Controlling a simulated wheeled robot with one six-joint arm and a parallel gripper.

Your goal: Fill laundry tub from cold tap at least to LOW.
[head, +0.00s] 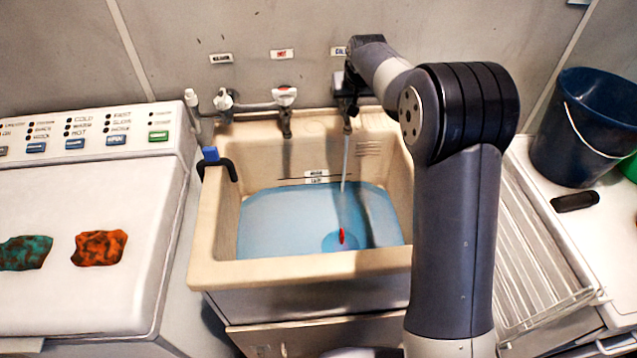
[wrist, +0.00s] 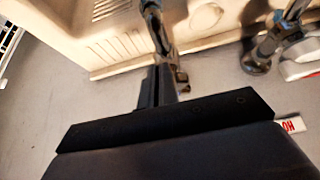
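The beige laundry tub (head: 203,240) holds light blue water (head: 280,225). A thin stream (head: 345,165) runs from the right-hand tap (head: 347,125) into it. Two small labels, one above the other, are on the tub's back wall (head: 316,176); the water's back edge is about at the lower one, and their print is too small to read surely. My gripper (head: 344,88) is at the right-hand tap, hiding its handle. In the wrist view my dark fingers (wrist: 158,80) are close to the tap's metal; whether they grip it is unclear.
The HOT-labelled tap (head: 285,97) is left of it. A blue-topped black hook (head: 212,160) hangs on the tub's left rim. A washer (head: 80,290) with two cloths stands left. A dark blue bucket (head: 585,135) stands right. A small red thing (head: 341,237) is in the water.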

